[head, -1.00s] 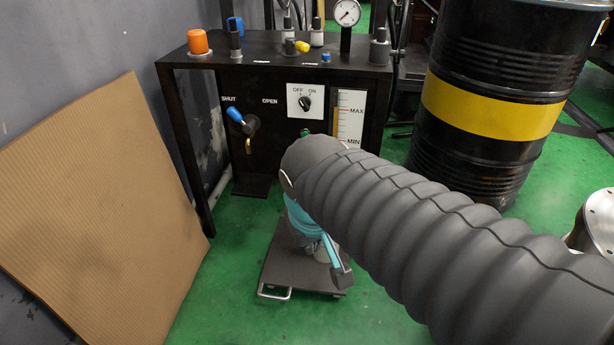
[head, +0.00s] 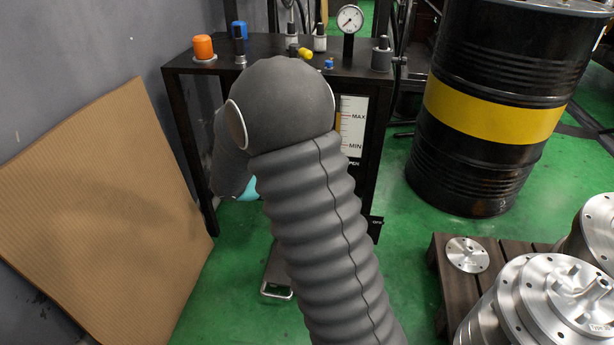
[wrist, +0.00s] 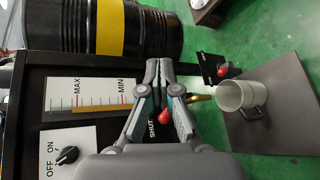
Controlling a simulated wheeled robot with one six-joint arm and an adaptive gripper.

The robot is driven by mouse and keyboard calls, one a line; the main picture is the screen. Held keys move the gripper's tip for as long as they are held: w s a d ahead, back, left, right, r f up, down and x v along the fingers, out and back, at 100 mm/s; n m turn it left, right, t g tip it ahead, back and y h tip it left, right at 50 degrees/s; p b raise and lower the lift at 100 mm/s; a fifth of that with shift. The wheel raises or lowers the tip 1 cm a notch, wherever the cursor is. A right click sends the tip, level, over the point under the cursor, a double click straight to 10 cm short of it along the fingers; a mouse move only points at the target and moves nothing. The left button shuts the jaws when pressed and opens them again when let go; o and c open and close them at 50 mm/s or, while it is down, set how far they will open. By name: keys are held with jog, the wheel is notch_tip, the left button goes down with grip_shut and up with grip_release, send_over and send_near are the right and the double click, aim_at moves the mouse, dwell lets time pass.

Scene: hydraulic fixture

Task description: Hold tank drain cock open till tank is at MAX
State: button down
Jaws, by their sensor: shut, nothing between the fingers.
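My gripper (wrist: 158,66) is shut and empty, its fingertips together in front of the black panel in the wrist view. A red-tipped lever (wrist: 165,117) shows between my finger links, beside the word SHUT; I cannot tell whether the gripper touches it. A brass spout (wrist: 200,98) shows past the fingers, near a white mug (wrist: 230,95). The level gauge (wrist: 90,105) has MAX and MIN marks; its amber column ends close to MAX, exact level unclear. The gauge also shows in the head view (head: 353,125), where my arm hides the gripper and cock.
An OFF/ON switch (wrist: 67,155) sits on the panel. A dark platform (wrist: 285,110) bears the mug. Another red knob (wrist: 223,70) is on a black plate near the floor. A black-and-yellow drum (head: 490,115) stands right; a cardboard sheet (head: 100,190) leans left.

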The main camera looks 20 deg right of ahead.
jog(key=w+a+f+n+t+h+p, duration=0.1)
jog(key=w+a+f+n+t+h, duration=0.1)
jog(key=w+f+t, duration=0.3)
jog(key=w+a+f+n+t+h+p, duration=0.1)
jog(key=w+a+f+n+t+h, duration=0.2)
jog(key=w+f, duration=0.6)
notch_tip(320, 180, down, 2)
jog(key=a+n+t, duration=0.1)
jog(key=n+t, duration=0.1)
jog(key=t, duration=0.1)
jog(key=shift+a+f, duration=0.25)
jog(key=shift+a, duration=0.05)
jog(key=shift+w, duration=0.1)
jog(key=s+r+p+x, duration=0.1)
jog(key=s+p+x, duration=0.1)
jog(key=x, duration=1)
jog(key=shift+d+r, duration=0.35)
jog(key=shift+d, duration=0.4)
jog(key=shift+s+r, duration=0.1)
jog(key=shift+r+m+g, duration=0.1)
jog(key=shift+m+g, duration=0.2)
